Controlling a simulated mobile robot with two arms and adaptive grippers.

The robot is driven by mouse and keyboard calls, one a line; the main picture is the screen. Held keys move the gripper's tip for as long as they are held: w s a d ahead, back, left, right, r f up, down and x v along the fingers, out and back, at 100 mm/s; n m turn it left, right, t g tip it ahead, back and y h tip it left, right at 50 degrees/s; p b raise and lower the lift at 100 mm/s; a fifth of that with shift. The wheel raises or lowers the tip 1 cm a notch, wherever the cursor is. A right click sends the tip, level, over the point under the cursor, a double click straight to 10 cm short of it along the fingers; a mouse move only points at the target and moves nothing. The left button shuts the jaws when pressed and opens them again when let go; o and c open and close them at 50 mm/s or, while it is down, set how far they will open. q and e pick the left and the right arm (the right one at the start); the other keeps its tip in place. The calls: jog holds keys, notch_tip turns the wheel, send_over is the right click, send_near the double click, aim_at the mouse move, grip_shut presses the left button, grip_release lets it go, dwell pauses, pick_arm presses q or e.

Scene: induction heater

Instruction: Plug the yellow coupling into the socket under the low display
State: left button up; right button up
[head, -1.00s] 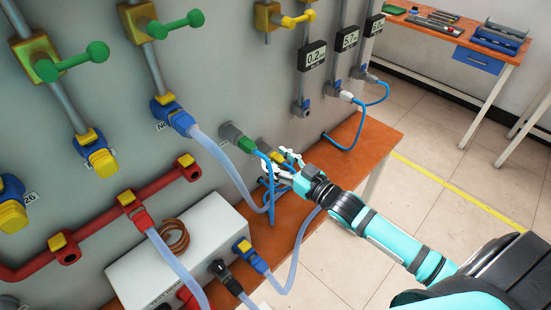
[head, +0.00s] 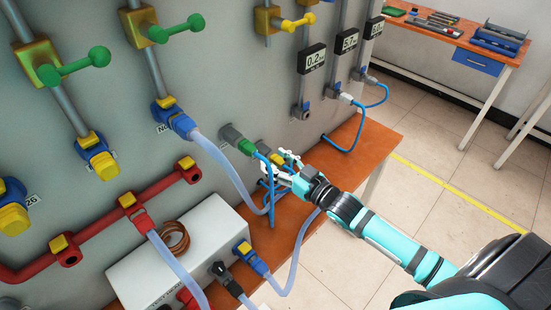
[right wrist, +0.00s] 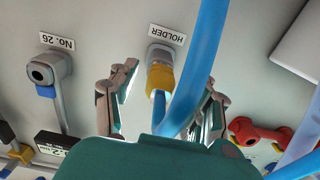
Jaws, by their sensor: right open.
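The yellow coupling (right wrist: 160,78) sits in the grey socket labelled HOLDER (right wrist: 160,54) in the right wrist view, with a blue hose on its near end. In the head view the coupling (head: 276,162) is partly hidden by my right gripper (head: 287,163). My left gripper is not in view.
A green coupling (head: 247,147) with a blue hose is plugged in just left of my right gripper. Two more displays, 5.7 (head: 346,40) and another, have hoses plugged in below. A white box (head: 190,250) and several hoses crowd the orange bench (head: 379,137).

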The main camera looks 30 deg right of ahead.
aim_at(284, 166)
dwell(0.7)
grip_shut()
dwell(0.3)
jog(key=shift+p+v, duration=1.5)
jog(key=shift+v, duration=1.5)
jog(key=w+d+r+p, duration=0.2)
jog(key=d+r, duration=0.2)
jog(key=d, duration=1.1)
jog(key=b+x, duration=0.4)
jog(key=x, duration=0.3)
jog(key=shift+w+r+b, duration=0.3)
jog(key=shift+w+r, duration=0.15)
jog(key=shift+r, duration=0.05)
